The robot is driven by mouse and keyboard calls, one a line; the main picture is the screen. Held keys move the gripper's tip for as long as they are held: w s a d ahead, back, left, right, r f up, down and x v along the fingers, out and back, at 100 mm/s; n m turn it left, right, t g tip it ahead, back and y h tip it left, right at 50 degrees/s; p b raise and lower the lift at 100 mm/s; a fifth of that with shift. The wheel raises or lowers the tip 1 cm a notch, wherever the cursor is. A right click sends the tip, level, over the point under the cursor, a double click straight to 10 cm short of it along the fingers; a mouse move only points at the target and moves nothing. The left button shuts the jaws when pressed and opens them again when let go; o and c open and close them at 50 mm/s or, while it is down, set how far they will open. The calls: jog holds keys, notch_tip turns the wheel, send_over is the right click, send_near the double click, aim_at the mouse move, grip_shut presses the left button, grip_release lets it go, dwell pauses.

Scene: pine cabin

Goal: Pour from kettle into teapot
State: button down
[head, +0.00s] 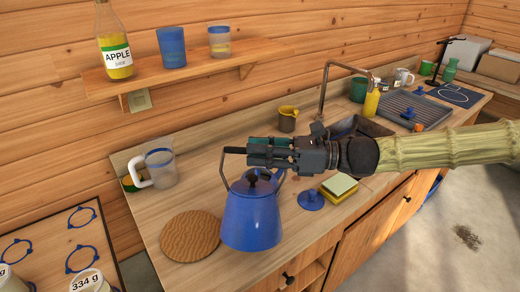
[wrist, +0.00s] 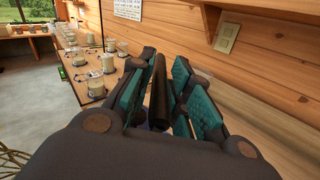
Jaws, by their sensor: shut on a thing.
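The blue kettle (head: 252,217) is upright near the front edge of the counter, with a black-knobbed lid on top. I cannot tell whether its base touches the counter. My gripper (head: 252,152) is shut on the kettle's raised handle, above the lid. In the wrist view, the dark handle bar (wrist: 160,95) lies between my gripper's teal pads (wrist: 158,100). I cannot clearly make out a teapot. A small brown pot with a yellow top (head: 287,120) stands behind my gripper. A loose blue lid (head: 311,200) lies on the counter right of the kettle.
A round wooden mat (head: 190,236) lies left of the kettle. A glass jug (head: 158,168) stands behind it. A sponge (head: 339,188) lies to the right, near the sink (head: 360,128). The shelf (head: 180,75) above holds a bottle and cups. A yellow bottle (head: 372,103) stands by the tap.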

jog(key=shift+w+d+r+m+p, duration=0.1)
jog(key=shift+w+r+m+p, duration=0.45)
jog(key=shift+p, duration=0.85)
jog(key=shift+w+r+m+p, duration=0.3)
jog(key=shift+w+m+p, duration=0.3)
jog(key=shift+p, duration=0.8)
jog(key=shift+w+d+r+m+p, duration=0.15)
jog(key=shift+w+m+p, duration=0.45)
jog(key=shift+p, duration=0.65)
jog(key=shift+w+a+r+m+p, duration=0.1)
jog(key=shift+w+r+m+p, duration=0.2)
jog(key=shift+w+p, duration=0.7)
dwell(3.0)
